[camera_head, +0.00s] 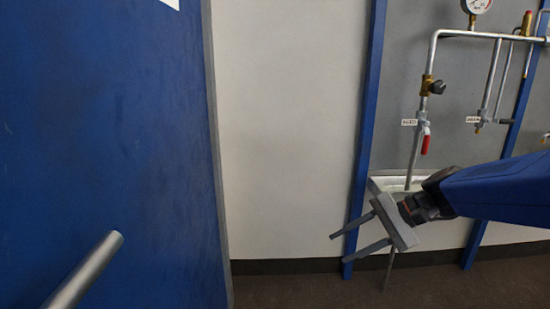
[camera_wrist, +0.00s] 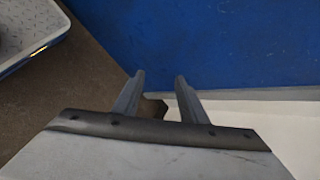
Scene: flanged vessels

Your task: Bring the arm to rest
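My gripper (camera_head: 352,246) is at the end of my blue arm, at the lower right of the head view. Its two grey fingers point left and stand apart with nothing between them. In the wrist view the gripper (camera_wrist: 158,82) also shows its fingers spread and empty. A blue panel (camera_wrist: 215,40) lies beyond the fingertips there. I see no contact between the gripper and anything.
A large blue panel (camera_head: 100,120) with a grey bar (camera_head: 88,268) fills the left. A white wall (camera_head: 290,120) stands behind. Pipes with a red-handled valve (camera_head: 426,140) and a gauge (camera_head: 476,4) are on a grey board at right. Dark floor (camera_head: 300,290) shows below.

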